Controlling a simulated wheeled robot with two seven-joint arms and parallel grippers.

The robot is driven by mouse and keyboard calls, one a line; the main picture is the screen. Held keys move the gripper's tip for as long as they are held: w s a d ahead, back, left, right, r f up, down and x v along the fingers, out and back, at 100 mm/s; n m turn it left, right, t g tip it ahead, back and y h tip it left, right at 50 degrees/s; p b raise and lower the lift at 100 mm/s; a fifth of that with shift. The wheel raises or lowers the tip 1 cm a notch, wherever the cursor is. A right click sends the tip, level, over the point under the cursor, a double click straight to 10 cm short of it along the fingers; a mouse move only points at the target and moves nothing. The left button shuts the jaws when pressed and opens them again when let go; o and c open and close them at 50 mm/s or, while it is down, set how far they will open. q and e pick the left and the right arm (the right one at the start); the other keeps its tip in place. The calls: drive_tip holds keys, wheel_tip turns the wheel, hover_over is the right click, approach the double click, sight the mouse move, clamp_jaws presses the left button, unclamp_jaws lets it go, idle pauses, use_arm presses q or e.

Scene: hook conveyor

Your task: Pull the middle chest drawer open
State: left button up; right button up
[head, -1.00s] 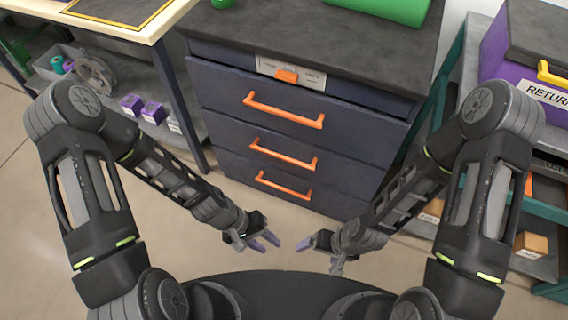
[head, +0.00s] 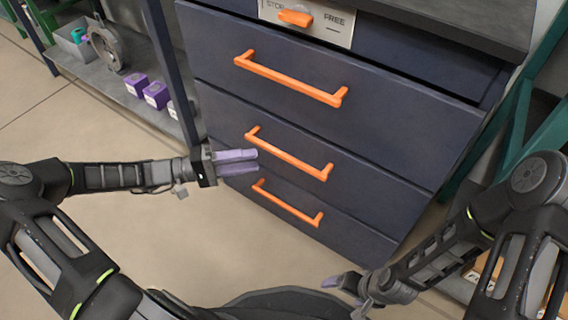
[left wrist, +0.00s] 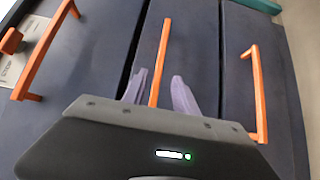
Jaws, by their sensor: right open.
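The dark blue chest (head: 330,120) has three stacked drawers with orange bar handles, all flush and closed. The middle drawer's handle (head: 290,155) is also in the left wrist view (left wrist: 161,60). My left gripper (head: 258,161) is open, its lilac fingers beside the left part of the middle handle. In the left wrist view, the handle runs between the two fingers (left wrist: 158,82), with a gap on each side; whether it is deep between them I cannot tell. My right gripper (head: 328,282) is open and empty, low in front of the chest's right side.
The top handle (head: 290,80) and bottom handle (head: 287,203) are close above and below. A panel with an orange knob (head: 295,18) and the word FREE is above the top drawer. A shelf with purple boxes (head: 156,94) is left. A green frame (head: 505,145) is right. Floor before the chest is clear.

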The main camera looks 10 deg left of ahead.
sight(280, 156)
use_arm(q)
drive_tip(key=shift+r, duration=0.1)
drive_tip(key=shift+d, duration=0.1)
drive_tip(key=b+x, duration=0.2)
drive_tip(key=x, duration=0.5)
drive_tip(key=shift+d+b, duration=0.3)
drive_tip(key=shift+d, duration=0.05)
clamp_jaws()
idle(1.3)
